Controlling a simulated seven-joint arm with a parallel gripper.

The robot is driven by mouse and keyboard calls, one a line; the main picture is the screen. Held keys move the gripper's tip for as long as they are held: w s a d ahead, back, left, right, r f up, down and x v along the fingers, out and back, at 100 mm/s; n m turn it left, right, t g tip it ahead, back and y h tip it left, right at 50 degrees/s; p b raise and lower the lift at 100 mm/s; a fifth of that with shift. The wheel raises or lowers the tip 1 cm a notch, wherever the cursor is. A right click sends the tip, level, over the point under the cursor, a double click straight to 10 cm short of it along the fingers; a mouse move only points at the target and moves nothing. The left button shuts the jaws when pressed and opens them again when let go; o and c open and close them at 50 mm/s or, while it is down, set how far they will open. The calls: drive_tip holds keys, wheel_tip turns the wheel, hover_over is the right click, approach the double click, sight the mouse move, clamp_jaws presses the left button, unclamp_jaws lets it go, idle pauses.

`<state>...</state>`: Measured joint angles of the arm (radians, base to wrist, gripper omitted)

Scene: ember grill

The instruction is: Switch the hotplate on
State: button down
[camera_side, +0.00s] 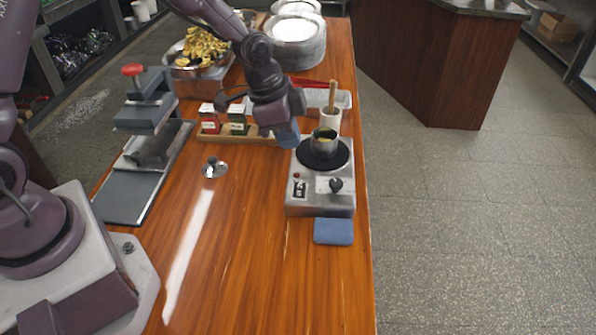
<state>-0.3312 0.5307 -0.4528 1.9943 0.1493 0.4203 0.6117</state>
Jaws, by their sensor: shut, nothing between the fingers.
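The hotplate (309,202) is a grey metal box with a round black plate on top, near the table's right edge. A small metal pot (324,142) stands on the plate. Whether the light is lit I cannot tell. My gripper (288,140) points down just left of the pot, by the hotplate's back left corner. Its fingers are shut and empty. It is above and behind the switch and knob, apart from them.
A blue pad (333,231) lies in front of the hotplate. A wooden rack with small boxes (238,126) is behind left, a metal lid (214,168) to the left, and a press (146,120) farther left. A white utensil holder (331,120) stands behind the pot. The front table is clear.

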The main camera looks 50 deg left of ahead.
sight(301, 184)
drive_tip(key=x, duration=0.9)
drive_tip(key=shift+s+a+f, duration=0.15)
drive_tip(key=shift+s+a, duration=0.15)
drive_tip(key=shift+a, duration=0.05)
drive_tip(key=shift+f, duration=0.35)
drive_tip(key=shift+w+a, duration=0.1)
drive_tip(key=shift+w+a+f, duration=0.1)
drive_tip(key=shift+f, duration=0.25)
drive_tip(key=shift+s+d+r, duration=0.25)
drive_tip(key=shift+s+d, duration=0.3)
drive_tip(key=shift+s, duration=0.05)
